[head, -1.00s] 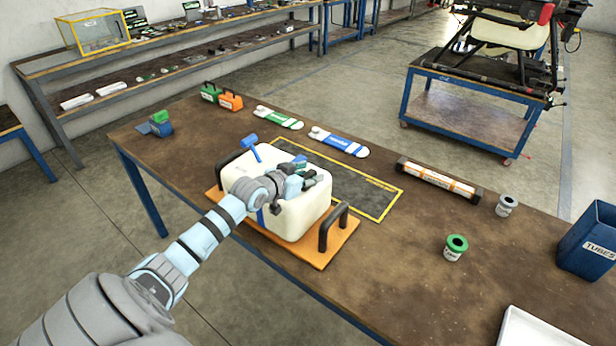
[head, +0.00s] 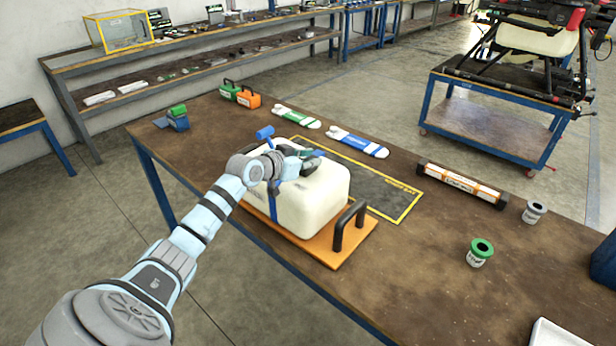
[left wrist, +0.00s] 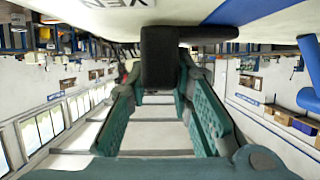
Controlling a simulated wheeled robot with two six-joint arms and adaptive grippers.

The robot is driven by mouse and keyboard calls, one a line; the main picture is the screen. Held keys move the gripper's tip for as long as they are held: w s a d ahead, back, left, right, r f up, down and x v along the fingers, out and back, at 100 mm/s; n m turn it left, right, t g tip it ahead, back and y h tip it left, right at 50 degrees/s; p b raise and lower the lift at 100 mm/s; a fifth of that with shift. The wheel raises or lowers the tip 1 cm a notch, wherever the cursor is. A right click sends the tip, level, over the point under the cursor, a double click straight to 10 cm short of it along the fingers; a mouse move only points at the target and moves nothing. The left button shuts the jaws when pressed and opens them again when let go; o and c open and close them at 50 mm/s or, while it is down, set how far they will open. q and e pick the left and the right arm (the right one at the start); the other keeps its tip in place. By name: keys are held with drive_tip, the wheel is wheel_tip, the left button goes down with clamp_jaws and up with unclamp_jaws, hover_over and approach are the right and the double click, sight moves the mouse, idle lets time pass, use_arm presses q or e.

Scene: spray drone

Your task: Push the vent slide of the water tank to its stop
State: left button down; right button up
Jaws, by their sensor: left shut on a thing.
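The white water tank (head: 318,200) sits upright on an orange tray (head: 345,243) with black handles, at the middle of the bench. My left gripper (head: 303,163) is over the tank's top, towards its far left part. In the left wrist view the tank top (left wrist: 100,8) fills the upper edge, with part of a label reading "VEN". A black knob (left wrist: 163,60) stands out from it between my green finger pads, and the gripper is shut on it. The rest of the slide and its stop are hidden. My right gripper is not in view.
A blue T-handle (head: 265,132) stands by the tank's far left corner. A yellow-edged dark mat (head: 400,205) lies behind the tank. An orange-labelled tube (head: 462,185) and a green-topped jar (head: 480,252) lie to the right.

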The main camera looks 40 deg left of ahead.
use_arm(q)
drive_tip(key=shift+a, duration=0.4)
drive_tip(key=c, duration=1.4)
unclamp_jaws()
drive_tip(key=shift+a, duration=0.15)
drive_tip(key=v, duration=0.7)
drive_tip(key=shift+s+r, duration=0.15)
drive_tip(key=shift+s, duration=0.15)
drive_tip(key=shift+w, duration=0.1)
